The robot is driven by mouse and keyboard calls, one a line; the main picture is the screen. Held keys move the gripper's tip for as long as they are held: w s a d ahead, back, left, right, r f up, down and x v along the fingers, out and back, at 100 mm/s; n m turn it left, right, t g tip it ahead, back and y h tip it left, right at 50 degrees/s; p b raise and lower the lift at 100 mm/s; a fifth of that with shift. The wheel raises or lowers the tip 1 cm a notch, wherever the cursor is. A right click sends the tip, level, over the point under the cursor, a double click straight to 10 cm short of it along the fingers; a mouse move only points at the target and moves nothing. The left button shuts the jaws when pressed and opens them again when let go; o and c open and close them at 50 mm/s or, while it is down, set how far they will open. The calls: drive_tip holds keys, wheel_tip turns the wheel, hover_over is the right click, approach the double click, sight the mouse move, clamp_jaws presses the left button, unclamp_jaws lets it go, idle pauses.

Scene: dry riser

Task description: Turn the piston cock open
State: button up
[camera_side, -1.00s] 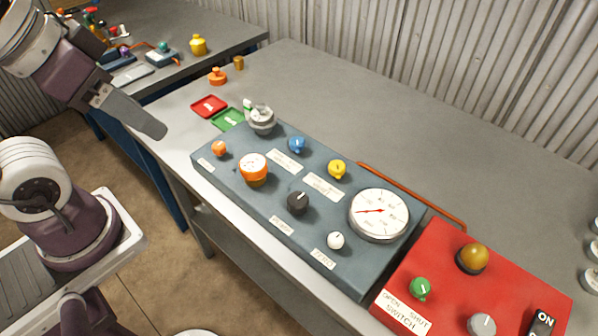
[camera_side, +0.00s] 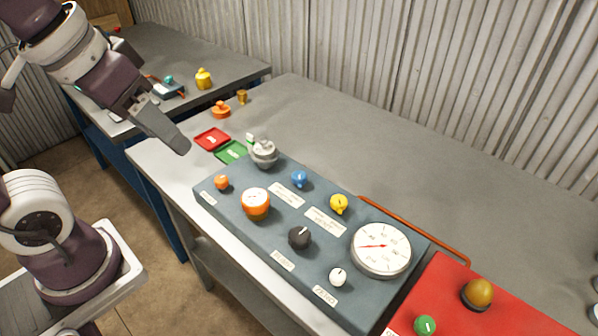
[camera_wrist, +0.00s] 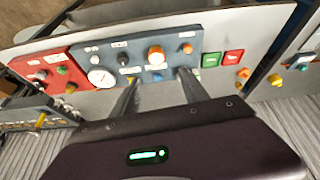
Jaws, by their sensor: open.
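A blue-grey control panel (camera_side: 225,200) lies on the grey bench, with several knobs, small white labels and a round gauge. Its labels are too small to read, so I cannot tell which control is the piston cock. The panel carries a large orange knob with a white top (camera_side: 256,203), a small orange knob (camera_side: 222,182), a blue knob (camera_side: 300,179), a yellow knob (camera_side: 339,204), a black knob (camera_side: 299,238), a white knob (camera_side: 338,277) and a grey metal fitting (camera_side: 264,154). My gripper (camera_wrist: 158,75) is open and empty, above the bench and left of the panel in the side view.
A red box (camera_side: 455,300) with a yellow dome and green knob adjoins the panel. The gauge (camera_side: 381,249) stands at the panel's right end. Red (camera_side: 212,138) and green (camera_side: 231,152) plates lie near the fitting. An orange-brown pipe (camera_side: 415,229) runs behind.

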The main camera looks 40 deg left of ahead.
drive_tip(key=w+f+n+g, duration=0.1)
drive_tip(key=w+n+g, duration=0.15)
drive_tip(key=w, duration=0.85)
drive_tip(key=n+g, duration=0.3)
drive_tip(key=n, duration=0.3)
hover_over(299, 174)
drive_tip(key=shift+m+t, duration=0.25)
wheel_tip(299, 174, down, 14)
drive_tip(key=shift+f, duration=0.2)
wheel_tip(299, 174, down, 7)
drive_tip(key=shift+f, duration=0.1)
clamp_jaws()
